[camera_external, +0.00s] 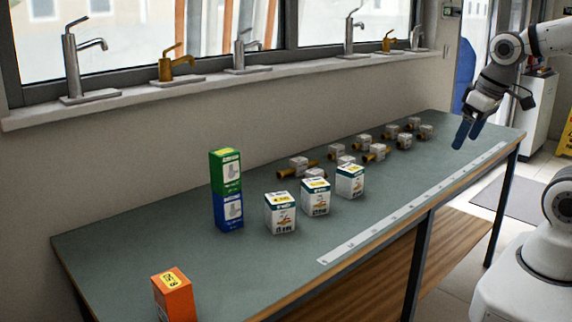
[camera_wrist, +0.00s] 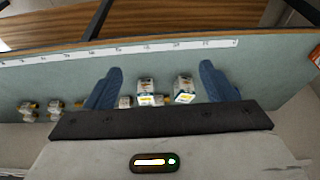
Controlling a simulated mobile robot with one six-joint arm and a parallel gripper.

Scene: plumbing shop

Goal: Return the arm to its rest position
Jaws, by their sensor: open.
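My gripper (camera_external: 467,133) hangs above the far right end of the green workbench (camera_external: 120,245), fingers pointing down. In the wrist view my gripper (camera_wrist: 158,88) shows two blue fingers spread wide apart, with nothing held between them. My arm comes in from the right edge of the external view.
Three white boxes (camera_external: 315,197) stand mid-bench beside a green box (camera_external: 226,170) stacked on a blue box (camera_external: 228,210). An orange box (camera_external: 174,296) stands at the near left. Several brass-and-grey valves (camera_external: 376,152) lie farther back. A ruler strip (camera_external: 410,204) runs along the front edge. Taps line the windowsill (camera_external: 220,77).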

